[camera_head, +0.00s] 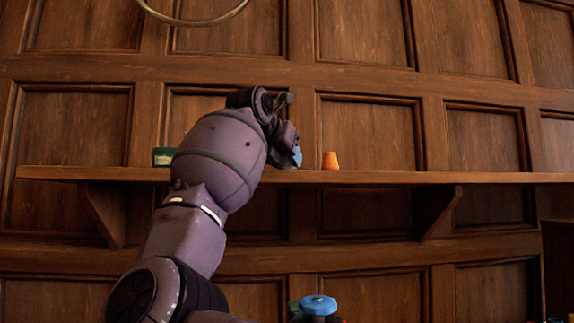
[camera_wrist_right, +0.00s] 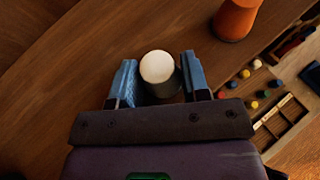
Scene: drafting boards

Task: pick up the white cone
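The white cone (camera_wrist_right: 160,67) shows in the right wrist view as a pale rounded top with a shaded grey side below it. It is between the two blue fingers of my right gripper (camera_wrist_right: 157,80). The fingers are apart, one on each side of the cone; whether either touches it I cannot tell. In the head view my right gripper (camera_head: 292,156) is at the shelf, with a blue fingertip just above the board. The white cone is hidden there behind my arm and gripper. My left gripper is in neither view.
An orange cone (camera_head: 330,161) stands on the wooden shelf (camera_head: 400,178), right of my gripper; it also shows in the wrist view (camera_wrist_right: 235,18). A green object (camera_head: 163,156) is on the shelf at left. A blue-topped object (camera_head: 318,305) is below. The shelf's right part is clear.

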